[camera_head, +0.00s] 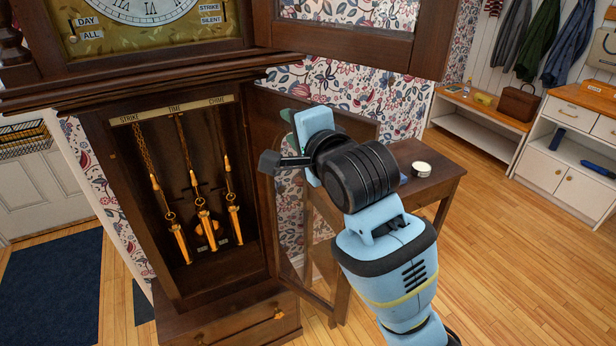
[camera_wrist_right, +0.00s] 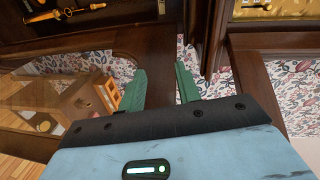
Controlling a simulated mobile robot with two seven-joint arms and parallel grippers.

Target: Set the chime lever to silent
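The tall clock's dial (camera_head: 150,32) is at the top left of the head view, cut off by the frame's upper edge. The STRIKE/SILENT plates (camera_head: 210,20) sit at its right side, with a small dark lever (camera_head: 224,11) beside them. The lever's exact setting is too small to tell. My right gripper (camera_head: 290,117) is below and right of the dial, near the top of the open trunk door (camera_head: 262,110). In the wrist view its green fingers (camera_wrist_right: 160,88) are apart, with dark wood showing between them; contact cannot be told. My left gripper is out of view.
The glazed hood door (camera_head: 335,38) stands open to the right of the dial. The open trunk case holds weights (camera_head: 205,225) on chains. A small table (camera_head: 440,178) with a white tin (camera_head: 421,169) stands behind my right arm. A bench (camera_head: 485,115) and cabinet (camera_head: 570,150) are farther right.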

